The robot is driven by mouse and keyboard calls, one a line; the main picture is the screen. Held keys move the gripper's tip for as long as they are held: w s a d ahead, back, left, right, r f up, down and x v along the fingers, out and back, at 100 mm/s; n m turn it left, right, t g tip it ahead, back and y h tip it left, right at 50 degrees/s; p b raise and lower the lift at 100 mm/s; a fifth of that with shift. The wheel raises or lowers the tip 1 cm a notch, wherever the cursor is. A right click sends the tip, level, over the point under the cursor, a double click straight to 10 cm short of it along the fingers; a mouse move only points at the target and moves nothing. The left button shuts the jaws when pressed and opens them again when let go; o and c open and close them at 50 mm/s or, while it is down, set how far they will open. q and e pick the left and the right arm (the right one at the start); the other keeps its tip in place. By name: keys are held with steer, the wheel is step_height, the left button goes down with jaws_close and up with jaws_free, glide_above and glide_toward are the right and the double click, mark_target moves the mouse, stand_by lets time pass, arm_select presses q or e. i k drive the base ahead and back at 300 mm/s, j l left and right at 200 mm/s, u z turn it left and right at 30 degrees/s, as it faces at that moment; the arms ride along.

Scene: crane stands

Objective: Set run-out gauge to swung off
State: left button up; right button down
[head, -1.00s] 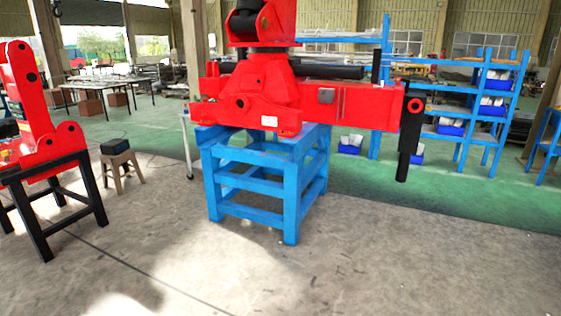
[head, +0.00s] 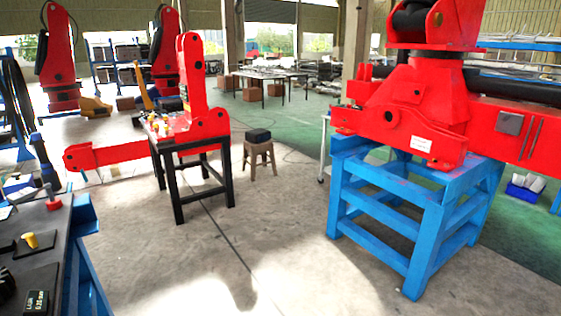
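A small dark box with a lit readout (head: 37,300) is at the lower left, on a dark-topped bench (head: 62,225). The picture's edge cuts it off. It may belong to the run-out gauge, but I cannot tell for sure, nor can I tell how the gauge is set. Neither of my grippers is in view.
A red crane part (head: 425,110) rests on a blue stand (head: 415,215) at the right. Another red crane part (head: 200,115) sits on a black stand (head: 192,165). A stool (head: 260,155) stands between them. The floor in front is clear.

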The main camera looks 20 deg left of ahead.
mark_target(22, 195)
steer(key=i+u, duration=0.15)
steer(key=u, duration=0.3)
steer(key=i+l+u, duration=0.1)
steer(key=u, duration=0.35)
steer(key=i+l+u, duration=0.1)
steer(key=u, duration=0.35)
steer(key=i+l+u, duration=0.2)
steer(key=u, duration=0.25)
steer(key=l+u, duration=0.15)
steer(key=u, duration=0.3)
steer(key=i+l+u, duration=0.1)
steer(key=l+u, duration=0.15)
steer(key=u, duration=0.2)
steer(key=i+l+u, duration=0.1)
steer(key=l+u, duration=0.25)
steer(key=u, duration=0.15)
steer(key=l+u, duration=0.35)
steer(key=u, duration=0.15)
steer(key=l+u, duration=0.3)
steer(key=l, duration=0.25)
